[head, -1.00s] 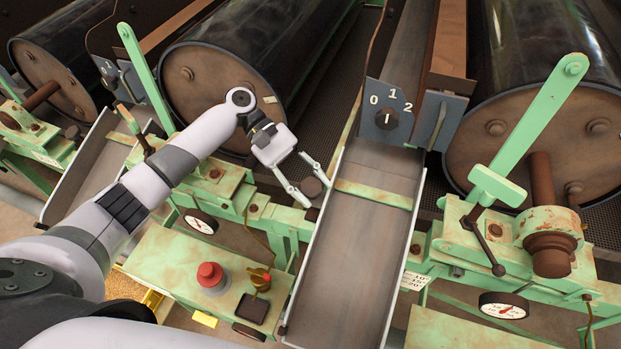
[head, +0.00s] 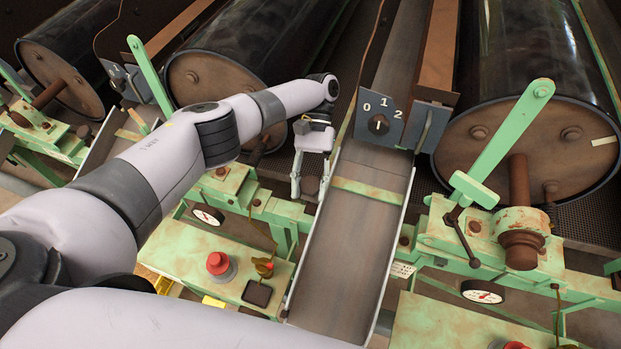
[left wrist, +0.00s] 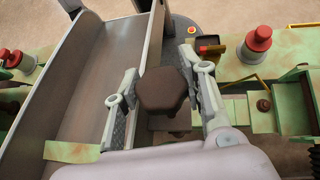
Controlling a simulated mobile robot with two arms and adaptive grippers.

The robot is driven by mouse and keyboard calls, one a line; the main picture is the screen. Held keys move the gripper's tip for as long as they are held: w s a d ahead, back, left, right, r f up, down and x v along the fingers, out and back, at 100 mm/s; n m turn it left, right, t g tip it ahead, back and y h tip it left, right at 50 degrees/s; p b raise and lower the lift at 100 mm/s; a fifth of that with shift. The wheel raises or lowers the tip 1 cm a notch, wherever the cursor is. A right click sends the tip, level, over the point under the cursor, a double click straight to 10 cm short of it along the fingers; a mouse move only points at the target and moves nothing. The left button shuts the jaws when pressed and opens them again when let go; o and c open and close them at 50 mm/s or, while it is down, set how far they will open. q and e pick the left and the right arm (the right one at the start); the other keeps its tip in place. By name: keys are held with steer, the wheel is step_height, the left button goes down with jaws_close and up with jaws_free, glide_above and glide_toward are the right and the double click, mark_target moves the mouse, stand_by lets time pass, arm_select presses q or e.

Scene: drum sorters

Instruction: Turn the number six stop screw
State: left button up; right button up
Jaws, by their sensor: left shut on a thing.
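The stop screw has a dark brown, many-sided head (left wrist: 162,90). In the head view the screw (head: 310,186) sits at the left edge of the middle chute, at the end of the green rail, partly hidden by the fingers. My left gripper (head: 311,181) reaches down over it with one finger on each side. In the left wrist view the left gripper (left wrist: 164,95) is shut on the screw head, which lies between the pads. I read no number six beside it. My right gripper is not in view.
A sloping metal chute (head: 351,245) runs just right of the screw. A 0-1-2 dial (head: 378,124) stands above it. Large dark drums (head: 265,60) lie behind. A red button (head: 218,262) is on the green bench, and a green lever (head: 505,140) stands at right.

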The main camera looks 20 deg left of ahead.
arm_select(q)
steer(key=shift+s+f+m+y+p, duration=0.1)
steer(key=shift+s+m+y+p, duration=0.2)
steer(key=shift+m+y, duration=0.45)
steer(key=shift+w+f+y, duration=0.1)
steer(key=shift+y, duration=0.25)
steer(key=o, duration=1.2)
steer(key=shift+a, duration=0.1)
steer(key=shift+r, duration=0.25)
steer(key=shift+w+r, duration=0.1)
steer(key=shift+r, duration=0.4)
step_height(320, 180, up, 9)
steer(key=shift+f, duration=0.1)
